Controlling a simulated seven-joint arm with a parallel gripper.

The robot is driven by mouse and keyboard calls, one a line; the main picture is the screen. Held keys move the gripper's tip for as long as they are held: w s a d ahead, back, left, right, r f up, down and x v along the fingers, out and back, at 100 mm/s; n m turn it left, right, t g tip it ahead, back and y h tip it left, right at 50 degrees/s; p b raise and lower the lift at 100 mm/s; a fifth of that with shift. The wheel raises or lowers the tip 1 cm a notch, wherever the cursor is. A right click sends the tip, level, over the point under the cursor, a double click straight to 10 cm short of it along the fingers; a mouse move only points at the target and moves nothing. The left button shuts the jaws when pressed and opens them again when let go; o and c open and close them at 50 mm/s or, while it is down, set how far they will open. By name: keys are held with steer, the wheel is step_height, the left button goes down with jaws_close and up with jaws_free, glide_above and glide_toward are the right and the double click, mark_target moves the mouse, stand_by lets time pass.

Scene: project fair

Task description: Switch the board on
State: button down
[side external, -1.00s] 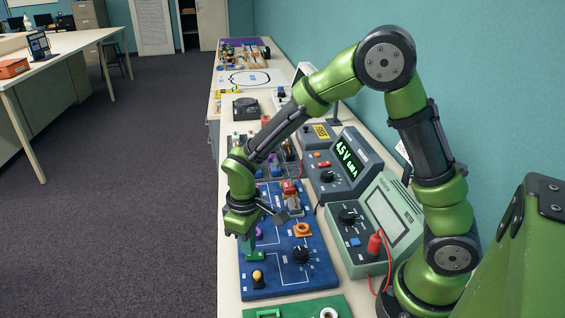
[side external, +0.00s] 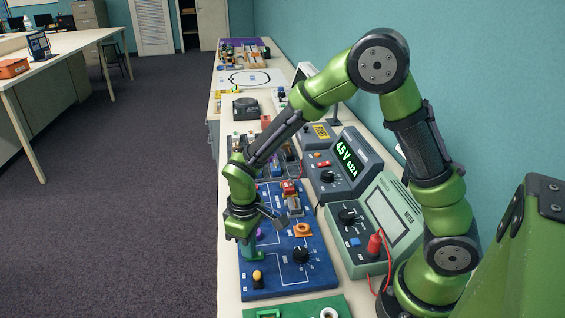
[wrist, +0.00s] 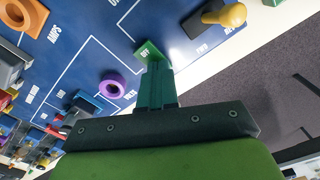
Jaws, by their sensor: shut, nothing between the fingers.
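The blue board (side external: 275,289) lies on the bench below my gripper. A lever with a yellow knob (side external: 257,275) stands at its near left corner. In the wrist view the yellow knob (wrist: 233,14) leans out from a black base (wrist: 205,20) at the top right. My gripper (side external: 252,251) is low over the board's left side, its fingers shut and empty. In the wrist view its green fingertips (wrist: 153,66) are at or just above a small green labelled block (wrist: 149,50). I cannot tell whether they touch. The yellow knob is apart from my fingers.
The board carries a black dial (side external: 300,254), an orange ring (side external: 303,230) and a purple ring (wrist: 113,84). A grey power supply (side external: 345,168) with a lit display and a green meter (side external: 387,222) with a red lead stand on the right. Open floor (side external: 130,200) lies left of the bench.

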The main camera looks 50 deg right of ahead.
steer(key=shift+r, duration=3.45)
steer(key=s+d+r+m+t+y, duration=0.1)
steer(key=s+d+r+m+t, duration=0.2)
steer(key=s+r, duration=0.3)
steer(key=s+d+r+m+t+y, duration=0.1)
steer(key=s+d+r+m+t, duration=0.2)
steer(key=s+r, duration=0.4)
steer(key=shift+r+m+t, duration=0.5)
steer(key=shift+r+t, duration=0.1)
steer(key=shift+r, duration=0.2)
